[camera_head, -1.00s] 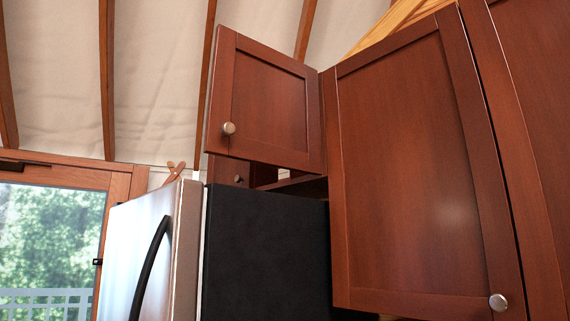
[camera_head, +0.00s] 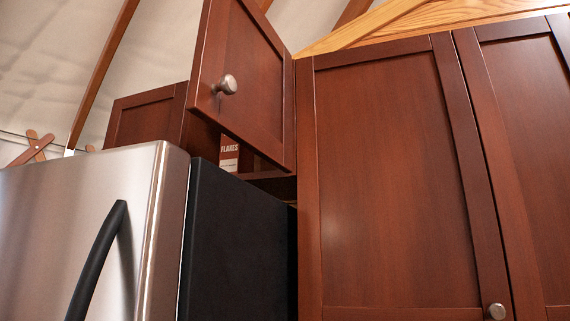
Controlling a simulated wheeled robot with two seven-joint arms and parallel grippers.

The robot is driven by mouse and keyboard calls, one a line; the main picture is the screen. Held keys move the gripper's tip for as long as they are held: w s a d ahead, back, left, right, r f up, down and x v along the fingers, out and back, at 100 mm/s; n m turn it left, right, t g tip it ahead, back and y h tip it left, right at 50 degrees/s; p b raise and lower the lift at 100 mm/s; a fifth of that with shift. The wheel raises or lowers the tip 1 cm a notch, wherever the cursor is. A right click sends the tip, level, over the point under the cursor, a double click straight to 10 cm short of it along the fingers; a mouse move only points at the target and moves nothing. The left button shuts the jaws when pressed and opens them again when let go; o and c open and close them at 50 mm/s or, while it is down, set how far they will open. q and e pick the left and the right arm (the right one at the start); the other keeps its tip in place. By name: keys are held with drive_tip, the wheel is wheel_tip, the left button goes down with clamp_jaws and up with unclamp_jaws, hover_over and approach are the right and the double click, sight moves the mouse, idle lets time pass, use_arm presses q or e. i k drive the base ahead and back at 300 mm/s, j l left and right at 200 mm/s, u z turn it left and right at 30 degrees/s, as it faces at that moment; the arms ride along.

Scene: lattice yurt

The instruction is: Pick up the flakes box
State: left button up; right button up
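The flakes box (camera_head: 229,153) shows in the head view as a small red and white patch with the word FLAKES. It stands inside the open cupboard above the fridge. The cupboard door (camera_head: 245,80), swung open with a round metal knob, covers its upper part and right side. The fridge (camera_head: 90,220) hides what is below. Neither of my grippers is in view.
The steel fridge with a black handle and dark side panel (camera_head: 240,240) stands below the cupboard. Tall closed cabinet doors (camera_head: 395,180) fill the right side.

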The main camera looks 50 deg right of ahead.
sight(234, 158)
drive_tip(key=z, duration=1.15)
